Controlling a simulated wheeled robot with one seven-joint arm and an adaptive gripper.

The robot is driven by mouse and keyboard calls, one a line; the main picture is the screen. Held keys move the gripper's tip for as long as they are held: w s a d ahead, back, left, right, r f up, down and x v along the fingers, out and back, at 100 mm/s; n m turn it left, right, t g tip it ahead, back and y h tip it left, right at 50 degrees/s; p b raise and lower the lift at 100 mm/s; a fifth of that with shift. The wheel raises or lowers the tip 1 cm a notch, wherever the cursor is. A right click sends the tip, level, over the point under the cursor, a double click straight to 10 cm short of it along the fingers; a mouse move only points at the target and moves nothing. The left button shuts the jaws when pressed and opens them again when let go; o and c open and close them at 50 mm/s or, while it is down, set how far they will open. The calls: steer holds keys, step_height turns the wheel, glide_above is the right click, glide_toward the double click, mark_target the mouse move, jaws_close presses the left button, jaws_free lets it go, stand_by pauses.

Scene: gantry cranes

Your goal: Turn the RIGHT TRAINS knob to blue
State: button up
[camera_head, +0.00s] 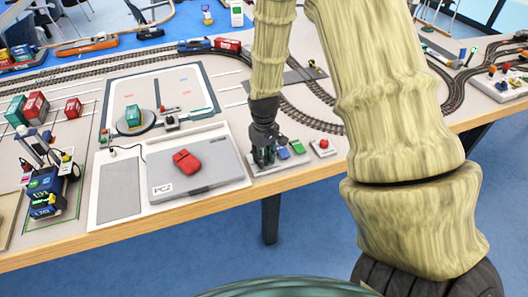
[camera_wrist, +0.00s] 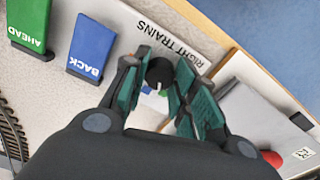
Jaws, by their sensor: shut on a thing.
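The black RIGHT TRAINS knob (camera_wrist: 159,72) stands on a pale panel (camera_wrist: 185,25) in the wrist view, with the printed words RIGHT TRAINS beside it. A white pointer line shows on the knob, toward the bottom of the picture. Small coloured marks, blue among them, show partly beyond it between the fingers. My gripper (camera_wrist: 158,80) is shut on the knob, one finger on each side. In the head view my gripper (camera_head: 263,160) points down at the panel's left part and hides the knob.
A blue BACK paddle (camera_wrist: 91,47) and a green AHEAD paddle (camera_wrist: 29,22) stand on the same panel. In the head view a grey PC2 laptop (camera_head: 218,178) with a red object (camera_head: 186,162) on it lies left of my gripper. A red button box (camera_head: 323,147) stands right.

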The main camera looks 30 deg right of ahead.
mark_target(264, 158)
steer(key=m+p, duration=0.2)
steer(key=m, duration=0.3)
steer(key=shift+m+p, duration=0.3)
stand_by(0.4)
steer(key=o, duration=1.1)
steer(key=shift+c, duration=0.2)
step_height(264, 158, up, 12)
stand_by(0.4)
